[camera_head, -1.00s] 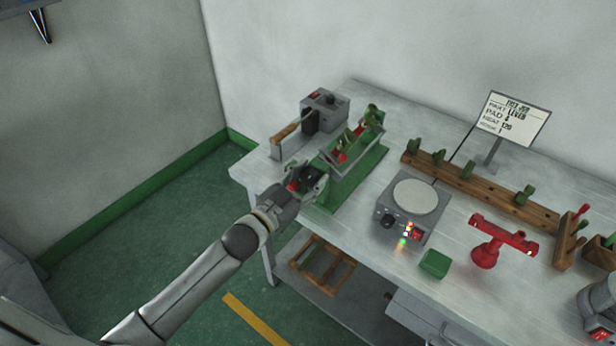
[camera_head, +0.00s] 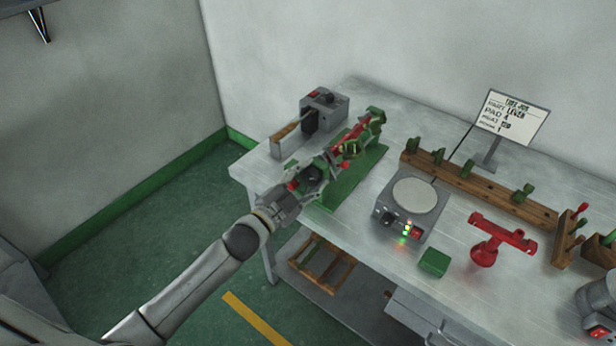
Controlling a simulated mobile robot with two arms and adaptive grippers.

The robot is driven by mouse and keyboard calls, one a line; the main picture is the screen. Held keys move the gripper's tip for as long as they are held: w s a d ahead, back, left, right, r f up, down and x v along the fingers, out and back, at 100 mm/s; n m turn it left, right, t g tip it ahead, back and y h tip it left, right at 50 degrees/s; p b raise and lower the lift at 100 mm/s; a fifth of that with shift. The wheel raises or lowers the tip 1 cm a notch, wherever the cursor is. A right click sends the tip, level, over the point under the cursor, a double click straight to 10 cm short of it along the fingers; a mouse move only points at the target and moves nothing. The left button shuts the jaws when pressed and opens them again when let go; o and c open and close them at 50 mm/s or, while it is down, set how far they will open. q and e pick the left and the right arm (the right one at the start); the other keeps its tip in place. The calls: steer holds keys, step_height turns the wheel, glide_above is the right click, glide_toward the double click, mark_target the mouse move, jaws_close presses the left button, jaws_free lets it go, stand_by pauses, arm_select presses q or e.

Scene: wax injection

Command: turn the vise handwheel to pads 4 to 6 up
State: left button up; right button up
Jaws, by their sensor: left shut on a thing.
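The green vise (camera_head: 357,172) stands along the left part of the table, with a rotating frame carrying red and green parts (camera_head: 356,142) above its base. The handwheel (camera_head: 316,177) is at the vise's near end, mostly hidden behind my gripper. My left gripper (camera_head: 297,188) is shut on the handwheel, its wrist turned. The frame looks tilted, with a red strip and green pieces showing; I cannot read pad numbers. My right gripper is not in view.
Farther right are a wooden rack (camera_head: 480,183), a green block (camera_head: 434,263), a red stand (camera_head: 487,250) and a sign (camera_head: 513,117).

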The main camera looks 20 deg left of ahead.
arm_select(q)
steer(key=shift+m, duration=1.8)
steer(key=shift+f+m+b, duration=0.1)
steer(key=shift+m+b, duration=0.25)
steer(key=shift+m, duration=1.25)
steer(key=shift+f+m+b, duration=0.15)
steer(key=shift+m+b, duration=0.3)
steer(key=shift+m, duration=2.95)
steer(key=shift+f+m, duration=0.1)
steer(key=shift+m, duration=5.3)
steer(key=shift+f+m, duration=0.1)
steer(key=shift+m, duration=0.5)
steer(key=o, duration=0.9)
steer(key=shift+c, duration=0.2)
steer(key=shift+o, duration=0.8)
steer(key=shift+a, duration=0.1)
